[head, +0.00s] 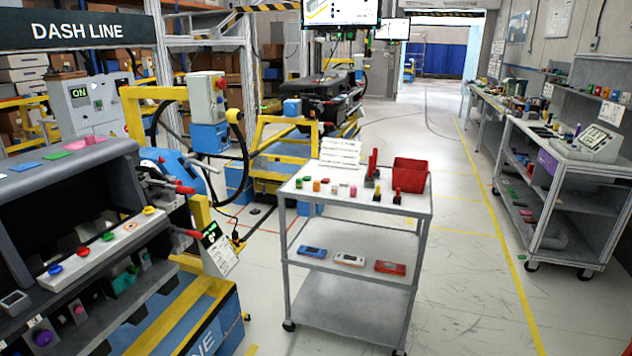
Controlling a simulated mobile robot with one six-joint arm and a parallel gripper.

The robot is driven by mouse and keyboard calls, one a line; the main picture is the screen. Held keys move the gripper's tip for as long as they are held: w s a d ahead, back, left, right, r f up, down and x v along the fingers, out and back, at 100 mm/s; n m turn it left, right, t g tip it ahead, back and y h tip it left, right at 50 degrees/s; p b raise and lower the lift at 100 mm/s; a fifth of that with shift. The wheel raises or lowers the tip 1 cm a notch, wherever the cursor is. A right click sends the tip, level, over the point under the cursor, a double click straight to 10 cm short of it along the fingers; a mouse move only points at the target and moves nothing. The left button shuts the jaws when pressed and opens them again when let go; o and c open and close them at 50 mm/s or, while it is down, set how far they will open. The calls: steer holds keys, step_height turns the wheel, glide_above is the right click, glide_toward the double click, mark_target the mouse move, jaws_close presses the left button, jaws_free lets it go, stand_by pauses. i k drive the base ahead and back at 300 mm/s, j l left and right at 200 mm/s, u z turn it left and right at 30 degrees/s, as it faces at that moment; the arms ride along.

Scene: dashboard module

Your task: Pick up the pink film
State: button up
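The pink film (76,145) is a small flat piece on top of the dark dashboard module (62,193) at the left. It lies at the far right end of a row of flat coloured pieces. Beside it are a green film (55,155) and a blue film (25,167). All lie flat and apart from each other. My gripper is not in view.
A white cart (310,208) stands in the centre, with a red bin (410,175) and small coloured parts on top. Yellow frames (285,135) stand behind the module. A workbench (570,160) lines the right wall. The floor right of the cart is clear.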

mark_target(90, 140)
steer(key=u, duration=1.3)
